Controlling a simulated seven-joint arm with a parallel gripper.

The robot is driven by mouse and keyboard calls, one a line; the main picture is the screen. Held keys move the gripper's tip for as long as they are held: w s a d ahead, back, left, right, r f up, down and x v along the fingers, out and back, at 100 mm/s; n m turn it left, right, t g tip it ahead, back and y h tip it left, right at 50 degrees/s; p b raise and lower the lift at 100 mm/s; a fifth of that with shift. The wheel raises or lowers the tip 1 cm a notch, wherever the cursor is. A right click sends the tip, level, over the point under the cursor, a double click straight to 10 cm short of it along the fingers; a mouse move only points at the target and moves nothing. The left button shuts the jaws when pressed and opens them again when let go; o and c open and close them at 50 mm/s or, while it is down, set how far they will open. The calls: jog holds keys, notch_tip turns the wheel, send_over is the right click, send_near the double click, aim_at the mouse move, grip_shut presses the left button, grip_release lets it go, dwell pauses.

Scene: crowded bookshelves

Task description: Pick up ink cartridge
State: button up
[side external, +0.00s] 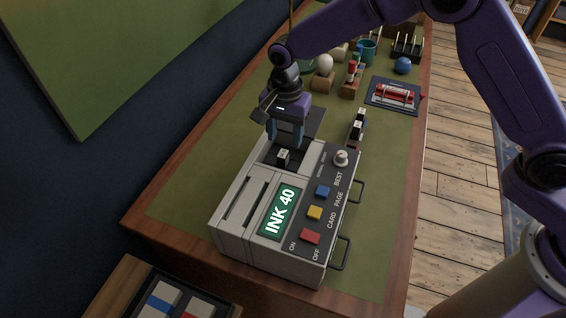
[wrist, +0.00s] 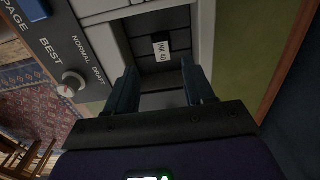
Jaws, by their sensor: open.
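A grey printer (side external: 236,221) with a green screen reading "INK 40" stands on the desk, its rear bay open. A black ink cartridge (side external: 283,161) with a white label sits in that bay. In the wrist view the cartridge (wrist: 178,42) shows its label reading "INK 40". My gripper (side external: 286,144) points down over the bay, just above the cartridge. In the wrist view my gripper (wrist: 160,72) has its two fingers apart, with nothing between them. The cartridge lies ahead of the fingertips there, and its lower part is hidden in the bay.
Black pieces with white labels (side external: 357,125) stand on the desk right of the printer. A button panel with a knob (side external: 341,158) borders the bay. Behind are a red device (side external: 396,94) and a blue ball (side external: 403,65).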

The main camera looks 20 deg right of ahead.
aim_at(283, 154)
jog(key=shift+a+f, duration=0.2)
jog(key=shift+f, duration=3.3)
grip_shut()
